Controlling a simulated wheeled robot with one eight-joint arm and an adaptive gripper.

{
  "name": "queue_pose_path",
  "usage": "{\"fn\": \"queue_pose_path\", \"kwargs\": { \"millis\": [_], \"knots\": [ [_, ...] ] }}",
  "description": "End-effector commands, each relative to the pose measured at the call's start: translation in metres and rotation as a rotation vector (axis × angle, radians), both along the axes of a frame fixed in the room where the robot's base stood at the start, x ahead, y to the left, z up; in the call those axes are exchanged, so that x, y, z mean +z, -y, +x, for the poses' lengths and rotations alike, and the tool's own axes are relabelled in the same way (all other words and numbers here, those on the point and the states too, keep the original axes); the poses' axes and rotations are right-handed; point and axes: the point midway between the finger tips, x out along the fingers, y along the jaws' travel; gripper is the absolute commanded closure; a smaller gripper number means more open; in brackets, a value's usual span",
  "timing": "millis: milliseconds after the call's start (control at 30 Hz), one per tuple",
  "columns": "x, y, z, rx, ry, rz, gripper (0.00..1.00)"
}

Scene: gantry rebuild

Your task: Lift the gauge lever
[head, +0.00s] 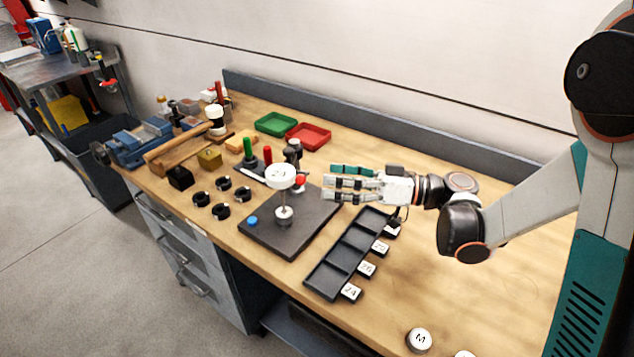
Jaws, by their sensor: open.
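The gauge (281,175) has a white round dial and stands over a dark square base plate (272,237). A thin stem runs down from it to a white-topped round piece (284,213) on the plate. A small red knob (300,180) shows at the dial's right side; it looks like the lever's end, but the lever itself is hard to make out. My gripper (327,182) is open and empty, its fingers pointing left toward the red knob with a small gap in the picture. Whether the fingers are level with the knob in depth I cannot tell.
A dark sorting tray (333,264) with labelled compartments lies below my gripper. Several black rings (221,211) lie left of the plate. Green (276,123) and red (308,136) trays stand behind. A blue button (252,220) is on the plate. The bench's right side is mostly clear.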

Motion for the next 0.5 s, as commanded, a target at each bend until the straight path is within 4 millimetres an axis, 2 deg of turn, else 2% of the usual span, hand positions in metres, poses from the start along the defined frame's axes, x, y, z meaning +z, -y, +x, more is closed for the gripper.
{"fn": "queue_pose_path", "kwargs": {
  "millis": [100,200,500],
  "knots": [
    [-0.002,-0.019,0.001,0.002,0.000,0.000,0.20],
    [-0.001,-0.030,0.002,0.002,0.000,0.000,0.20],
    [0.000,-0.040,0.004,-0.001,0.000,0.000,0.20]
  ]
}}
